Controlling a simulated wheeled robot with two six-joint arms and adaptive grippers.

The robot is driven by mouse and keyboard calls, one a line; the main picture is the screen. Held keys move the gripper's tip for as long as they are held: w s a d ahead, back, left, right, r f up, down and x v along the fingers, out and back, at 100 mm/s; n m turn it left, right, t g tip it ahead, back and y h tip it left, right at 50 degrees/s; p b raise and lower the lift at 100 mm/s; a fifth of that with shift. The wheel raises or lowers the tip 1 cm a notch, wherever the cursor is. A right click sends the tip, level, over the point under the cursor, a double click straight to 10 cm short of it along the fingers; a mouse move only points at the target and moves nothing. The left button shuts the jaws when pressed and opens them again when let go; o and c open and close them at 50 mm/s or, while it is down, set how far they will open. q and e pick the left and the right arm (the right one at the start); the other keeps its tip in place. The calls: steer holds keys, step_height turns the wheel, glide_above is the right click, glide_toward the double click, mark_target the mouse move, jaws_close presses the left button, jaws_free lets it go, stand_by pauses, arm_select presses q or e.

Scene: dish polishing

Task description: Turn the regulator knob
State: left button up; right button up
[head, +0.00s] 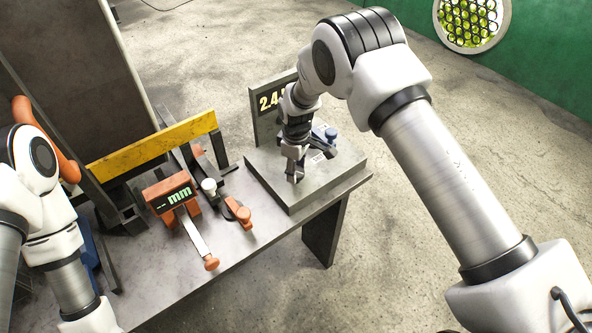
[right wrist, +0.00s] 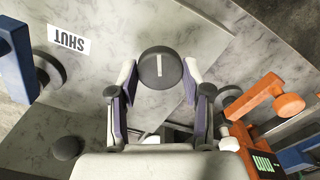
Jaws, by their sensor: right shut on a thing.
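The regulator knob (right wrist: 159,67) is a dark round cap with a white line mark, on a grey stone-like block (head: 335,180). In the right wrist view it sits between the fingertips of my right gripper (right wrist: 158,78), which is shut on it. In the head view my right gripper (head: 295,168) points down onto the block and hides the knob. An upright sign behind the block begins with "2.4"; my arm covers the rest. My left arm is at the left edge, its gripper out of view.
A blue handle (head: 325,134) stands on the block, beside a "SHUT" label (right wrist: 68,40). The table's front left top is clear.

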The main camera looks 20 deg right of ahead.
steer(key=shift+s+f+m, duration=0.2)
steer(key=shift+f+m, duration=0.05)
steer(key=shift+m, duration=0.35)
steer(key=o, duration=1.2)
steer(key=shift+c, duration=0.2)
steer(key=shift+w+r, duration=0.1)
steer(key=shift+w, duration=0.05)
steer(key=shift+r, duration=0.3)
step_height(320, 180, up, 11)
steer(key=shift+r, duration=0.15)
